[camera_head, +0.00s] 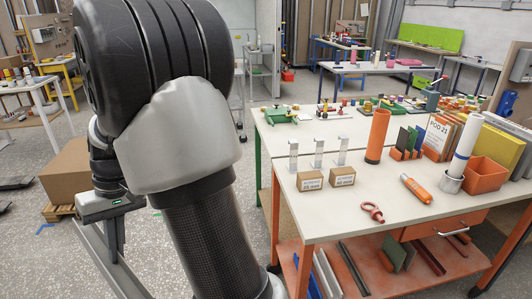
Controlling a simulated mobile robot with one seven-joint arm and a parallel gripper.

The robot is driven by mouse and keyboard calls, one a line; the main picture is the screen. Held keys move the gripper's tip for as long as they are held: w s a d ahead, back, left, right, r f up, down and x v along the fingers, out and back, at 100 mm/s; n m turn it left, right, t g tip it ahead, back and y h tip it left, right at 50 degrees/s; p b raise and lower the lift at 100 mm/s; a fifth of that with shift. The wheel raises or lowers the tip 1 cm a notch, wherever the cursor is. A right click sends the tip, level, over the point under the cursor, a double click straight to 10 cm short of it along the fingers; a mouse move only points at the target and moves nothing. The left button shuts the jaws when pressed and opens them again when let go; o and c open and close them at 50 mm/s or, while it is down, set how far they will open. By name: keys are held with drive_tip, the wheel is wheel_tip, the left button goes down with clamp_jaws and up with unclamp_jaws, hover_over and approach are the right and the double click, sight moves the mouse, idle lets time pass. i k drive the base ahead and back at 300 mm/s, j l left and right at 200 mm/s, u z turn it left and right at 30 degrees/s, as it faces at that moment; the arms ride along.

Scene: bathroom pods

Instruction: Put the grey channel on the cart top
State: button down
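My gripper (114,248) is at the left, below the bulky joint of my arm, with its dark fingers pointing down. The fingers are close together on a long light grey channel (128,284). The channel slants from beside the gripper down to the bottom edge, above the floor, and its near end is cut off by the frame. The exact contact between fingers and channel is small and partly hidden. I cannot make out a cart top clearly; a grey wheeled rack (258,68) stands at the back, partly behind my arm.
A white workbench (330,208) on the right holds small boxes, an orange tube (377,136), a screwdriver-like orange tool (416,189) and bins. Its lower shelf (380,275) carries several strips and channels. A cardboard box (68,172) on a pallet is behind my gripper. Open floor lies at lower left.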

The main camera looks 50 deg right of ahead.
sight(344, 196)
drive_tip(key=l+z, duration=0.35)
drive_tip(key=z, duration=0.15)
drive_tip(key=l+z, duration=0.6)
drive_tip(key=l, duration=0.35)
drive_tip(key=i+l+z, duration=0.1)
drive_tip(key=l, duration=0.3)
drive_tip(key=i+l+z, duration=0.1)
drive_tip(key=l, duration=0.3)
